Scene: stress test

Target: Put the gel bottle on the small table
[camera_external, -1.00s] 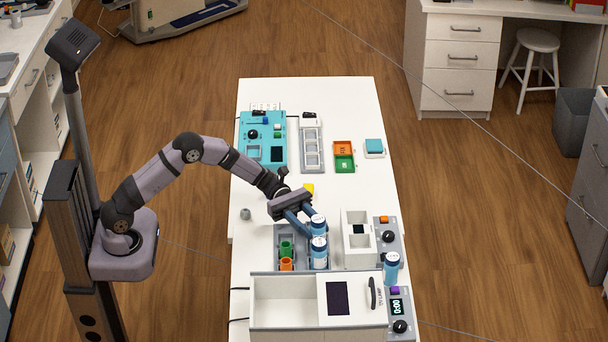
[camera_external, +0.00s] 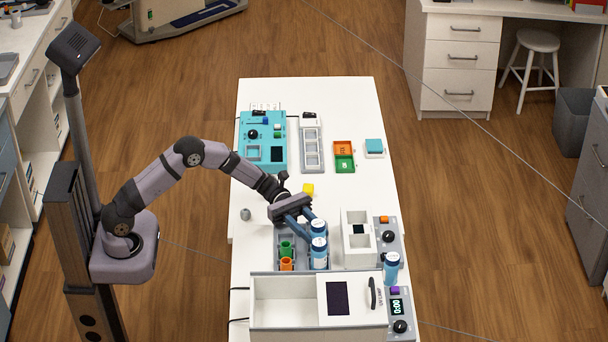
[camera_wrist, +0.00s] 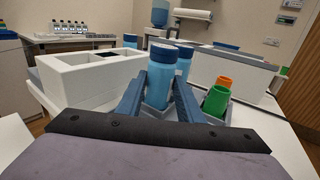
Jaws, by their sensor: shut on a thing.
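My gripper (camera_external: 309,219) is shut on a blue bottle (camera_external: 318,229) with a white band, at the back right of a grey rack (camera_external: 279,235). In the wrist view the fingers (camera_wrist: 160,98) flank this bottle (camera_wrist: 158,82), which is upright with a dark blue cap. A second, similar bottle (camera_external: 319,258) stands just in front of it in the rack; it also shows behind the held one in the wrist view (camera_wrist: 184,64). A third (camera_external: 391,268) stands to the right. Which is the gel bottle is not clear from labels. The held bottle's base is hidden. I cannot pick out a separate small table.
Green (camera_external: 286,248) and orange (camera_external: 286,264) cups sit in the rack's left side. A white open-topped box (camera_external: 356,258) stands close right, and a larger white lidded box (camera_external: 285,315) in front. The bench's left-middle (camera_external: 252,195) is mostly clear.

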